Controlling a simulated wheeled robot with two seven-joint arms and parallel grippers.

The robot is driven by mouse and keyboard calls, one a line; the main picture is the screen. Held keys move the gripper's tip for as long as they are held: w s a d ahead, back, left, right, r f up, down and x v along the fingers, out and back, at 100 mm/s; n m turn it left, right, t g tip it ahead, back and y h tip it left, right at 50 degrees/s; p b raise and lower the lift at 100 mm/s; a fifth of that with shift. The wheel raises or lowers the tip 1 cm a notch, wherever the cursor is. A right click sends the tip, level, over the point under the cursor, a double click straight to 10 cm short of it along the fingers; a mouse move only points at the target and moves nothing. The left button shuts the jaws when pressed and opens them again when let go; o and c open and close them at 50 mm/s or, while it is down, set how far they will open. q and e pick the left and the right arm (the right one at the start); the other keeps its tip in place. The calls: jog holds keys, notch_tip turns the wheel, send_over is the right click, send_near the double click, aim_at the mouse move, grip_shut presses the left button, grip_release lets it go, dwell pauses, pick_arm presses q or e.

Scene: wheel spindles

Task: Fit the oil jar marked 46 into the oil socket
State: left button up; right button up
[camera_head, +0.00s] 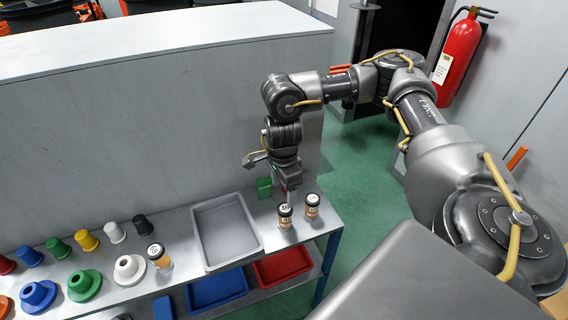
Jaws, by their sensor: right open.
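Three small amber jars with black lids and pale printed tops stand upright on the grey bench. The near jar (285,216) and the right jar (312,206) are close together at the bench's right end. The left jar (158,256) stands beside a white flanged socket (129,270). The numbers on the lids are too small to read surely, so I cannot tell which is 46. I cannot tell which piece is the oil socket. My right gripper (289,199) is open, pointing down just behind and above the near jar; its fingertips are partly hidden. My left gripper is out of view.
An empty grey tray (203,208) lies between the jars. Coloured flanged pieces, such as a green one (84,286), and small cups fill the left. A tall grey panel (160,130) backs the bench. Blue (218,288) and red bins (283,264) sit below.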

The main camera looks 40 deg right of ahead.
aim_at(285, 207)
notch_tip(285, 207, down, 4)
jog(key=shift+f, duration=0.2)
jog(key=shift+s+f+p, duration=0.1)
jog(key=shift+f+p, duration=0.2)
jog(key=shift+p, duration=0.4)
notch_tip(285, 207, down, 4)
jog(key=shift+s+d+r+p, duration=0.1)
jog(key=shift+d+r+p, duration=0.05)
jog(key=shift+p, duration=0.7)
jog(key=shift+f, duration=0.45)
jog(key=c, duration=1.1)
jog(key=shift+r, duration=0.1)
